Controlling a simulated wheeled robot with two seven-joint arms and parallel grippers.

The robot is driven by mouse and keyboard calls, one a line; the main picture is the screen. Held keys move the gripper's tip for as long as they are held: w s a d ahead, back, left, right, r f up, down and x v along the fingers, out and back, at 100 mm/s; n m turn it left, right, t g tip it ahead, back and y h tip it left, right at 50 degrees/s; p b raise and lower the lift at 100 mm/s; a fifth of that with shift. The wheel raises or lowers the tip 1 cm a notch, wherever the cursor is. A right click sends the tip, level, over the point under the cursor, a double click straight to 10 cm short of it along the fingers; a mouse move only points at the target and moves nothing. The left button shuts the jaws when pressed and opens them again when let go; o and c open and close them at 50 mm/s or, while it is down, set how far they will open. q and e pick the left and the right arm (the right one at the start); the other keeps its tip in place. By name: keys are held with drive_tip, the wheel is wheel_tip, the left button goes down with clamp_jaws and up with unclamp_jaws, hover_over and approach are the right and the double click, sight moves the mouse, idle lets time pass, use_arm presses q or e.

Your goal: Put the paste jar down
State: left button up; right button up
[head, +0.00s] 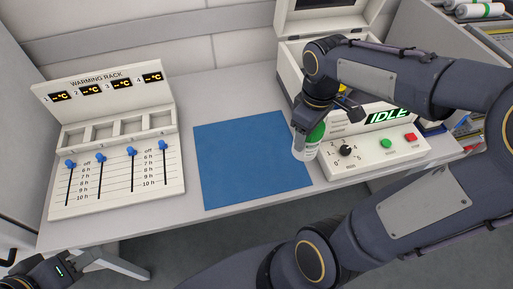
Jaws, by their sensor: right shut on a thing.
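The paste jar (305,151) is white with a green lid, in the head view right of centre. My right gripper (316,121) is shut on it from above, and the arm hides part of the lid. The jar is upright or nearly so, at the right edge of the blue mat (245,160) in the picture, beside the mixer's front left corner. I cannot tell whether its base touches the surface. My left gripper (70,268) is low at the left, in front of the table edge and away from the jar; its fingers are not clear.
A warming rack (115,150) with several empty bays and blue sliders stands on the left of the table. The machine (370,155) with an IDLE display, a knob and green and red buttons stands right of the mat, its lid open. The mat is otherwise clear.

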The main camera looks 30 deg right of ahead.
drive_tip(key=shift+w+a+f, duration=1.1)
drive_tip(key=shift+w+f, duration=0.6)
drive_tip(key=shift+f, duration=0.3)
drive_tip(key=shift+w+a+f, duration=1.1)
drive_tip(key=shift+w+f, duration=0.55)
drive_tip(key=shift+f, duration=0.35)
drive_tip(key=shift+w+a+f, duration=1.1)
drive_tip(key=shift+w+f, duration=0.6)
drive_tip(key=shift+f, duration=0.3)
drive_tip(key=shift+f, duration=0.2)
drive_tip(key=o, duration=1.4)
drive_tip(key=shift+r, duration=0.15)
